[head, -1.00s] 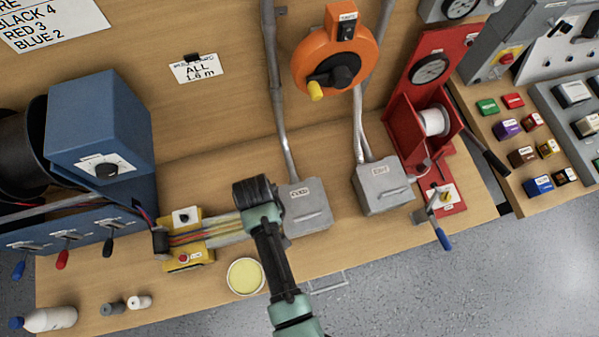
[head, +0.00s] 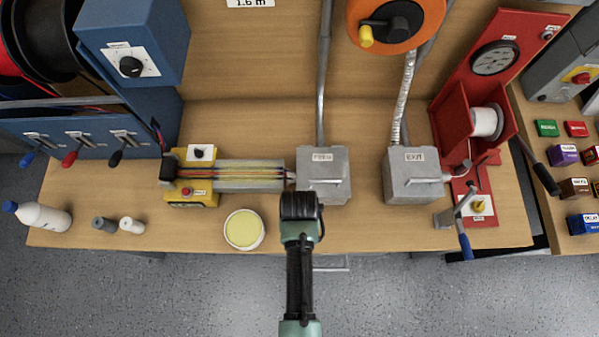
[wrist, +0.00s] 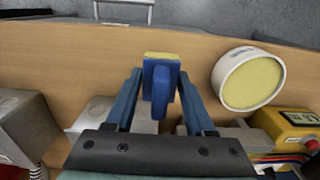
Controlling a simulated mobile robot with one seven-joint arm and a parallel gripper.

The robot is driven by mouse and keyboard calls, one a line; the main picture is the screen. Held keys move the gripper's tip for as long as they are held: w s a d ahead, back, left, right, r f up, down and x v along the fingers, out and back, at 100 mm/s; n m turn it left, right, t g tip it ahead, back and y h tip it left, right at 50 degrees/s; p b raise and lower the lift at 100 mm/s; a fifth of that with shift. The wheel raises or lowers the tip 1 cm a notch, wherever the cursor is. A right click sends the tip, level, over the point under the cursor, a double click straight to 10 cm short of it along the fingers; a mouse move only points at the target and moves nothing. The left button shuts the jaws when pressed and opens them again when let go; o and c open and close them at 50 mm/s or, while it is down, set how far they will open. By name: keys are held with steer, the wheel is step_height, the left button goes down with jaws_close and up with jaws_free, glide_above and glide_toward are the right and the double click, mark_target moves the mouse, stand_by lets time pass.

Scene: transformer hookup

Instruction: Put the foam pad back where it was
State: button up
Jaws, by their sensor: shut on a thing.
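The foam pad (wrist: 161,80), a blue block with a handle-like ridge and a thin yellow layer along its top edge, is between my gripper's fingers (wrist: 160,92) in the wrist view. My gripper is shut on it, above the bench. In the head view my gripper (head: 301,207) is over the front of the grey FEED box (head: 323,168); the pad is hidden there beneath my wrist. A round white tub with a pale yellow filling (head: 244,230) stands on the bench to the left of my gripper. It also shows in the wrist view (wrist: 249,80).
A yellow device (head: 191,177) with coloured wires along a grey trough is left of the FEED box. A grey EXIT box (head: 411,176) stands to the right. A white bottle (head: 40,217) and two small rolls (head: 118,225) are at the left. The bench front (head: 385,232) is clear between tub and crank.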

steer(key=shift+f, duration=2.1)
steer(key=shift+f, duration=0.15)
steer(key=o, duration=1.2)
